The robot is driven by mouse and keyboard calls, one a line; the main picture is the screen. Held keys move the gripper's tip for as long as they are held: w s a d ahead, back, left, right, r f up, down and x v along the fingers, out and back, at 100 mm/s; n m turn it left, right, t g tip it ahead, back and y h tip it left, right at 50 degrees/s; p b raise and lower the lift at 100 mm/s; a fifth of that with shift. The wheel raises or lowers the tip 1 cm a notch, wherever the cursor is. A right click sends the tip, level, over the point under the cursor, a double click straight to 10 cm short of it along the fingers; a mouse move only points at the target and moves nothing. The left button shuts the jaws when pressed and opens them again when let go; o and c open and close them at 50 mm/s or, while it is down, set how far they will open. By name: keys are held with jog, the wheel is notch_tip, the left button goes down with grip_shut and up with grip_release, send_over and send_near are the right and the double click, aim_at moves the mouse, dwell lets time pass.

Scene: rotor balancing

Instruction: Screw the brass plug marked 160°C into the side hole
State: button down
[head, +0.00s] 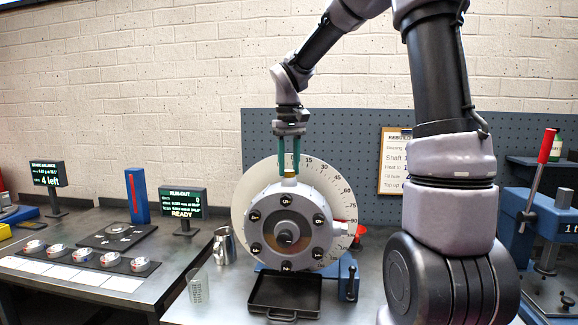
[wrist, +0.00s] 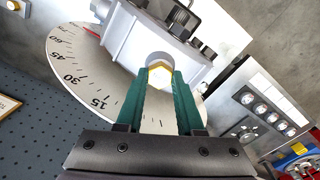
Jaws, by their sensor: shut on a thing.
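My gripper (head: 288,165) points down at the top of the grey round housing (head: 262,212), its green fingers shut on a small brass plug (head: 290,179). In the wrist view the brass plug (wrist: 158,68) sits between the fingertips of my gripper (wrist: 160,80), against a rounded opening in the housing's rim. I cannot tell how deep the plug sits in the hole, and its marking is not readable. The housing has several dark bolts and a dark central hub, and stands in front of a pale dial disc (head: 336,188) with degree marks.
A black tray (head: 259,292) lies below the housing. A metal jug (head: 225,246) and a clear beaker (head: 198,287) stand to its left. A blue press (head: 545,215) with a red-handled lever is at the right. Screens and several round parts are on the left bench.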

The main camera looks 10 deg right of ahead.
aim_at(289, 171)
jog(key=m, duration=0.4)
jog(key=shift+f, duration=0.1)
jog(key=m, duration=1.2)
jog(key=shift+c, duration=2.3)
grip_release()
jog(key=shift+c, duration=0.8)
jog(key=shift+r, duration=3.05)
